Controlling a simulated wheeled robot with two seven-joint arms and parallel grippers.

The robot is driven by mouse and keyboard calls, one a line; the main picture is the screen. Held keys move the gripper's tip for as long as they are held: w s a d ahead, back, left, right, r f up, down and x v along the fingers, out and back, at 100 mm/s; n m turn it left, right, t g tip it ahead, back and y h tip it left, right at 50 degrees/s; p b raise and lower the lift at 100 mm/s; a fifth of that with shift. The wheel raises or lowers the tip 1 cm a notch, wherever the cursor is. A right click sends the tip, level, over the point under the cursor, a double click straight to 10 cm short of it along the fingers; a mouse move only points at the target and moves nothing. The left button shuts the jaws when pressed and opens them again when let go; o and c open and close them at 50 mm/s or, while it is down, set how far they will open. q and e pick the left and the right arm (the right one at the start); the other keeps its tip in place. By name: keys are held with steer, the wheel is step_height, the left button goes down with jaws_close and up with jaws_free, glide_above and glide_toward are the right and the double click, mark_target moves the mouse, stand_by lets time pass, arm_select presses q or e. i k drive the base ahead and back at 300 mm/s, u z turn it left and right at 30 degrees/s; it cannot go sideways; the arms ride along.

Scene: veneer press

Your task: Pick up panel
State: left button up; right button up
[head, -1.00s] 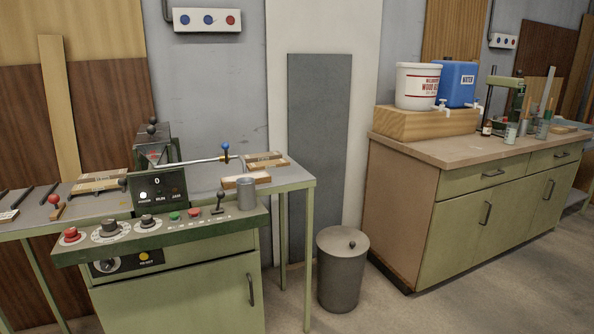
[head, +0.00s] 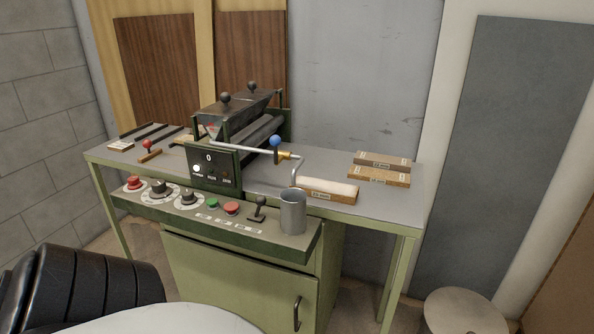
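Several upright sheets could be the panel, and I cannot tell which is meant. A dark brown wood panel (head: 157,70) stands against the back wall at the left, and another brown panel (head: 250,55) stands to its right, behind the press. A tall grey panel (head: 505,150) stands at the right, beyond the table's end. The veneer press (head: 240,115) sits on the green-legged table (head: 330,160), with black knobs on top and a crank with a blue knob. Neither of my grippers is in view.
A control console (head: 225,205) with buttons and knobs fronts the table, with a metal cup (head: 293,212) at its right end. Labelled wood blocks (head: 378,174) and a pale-topped block (head: 327,190) lie on the table. A round grey bin (head: 465,310) stands at lower right.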

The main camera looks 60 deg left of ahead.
mark_target(332, 191)
steer(key=u, duration=1)
steer(key=i, duration=0.9)
steer(key=u, duration=0.85)
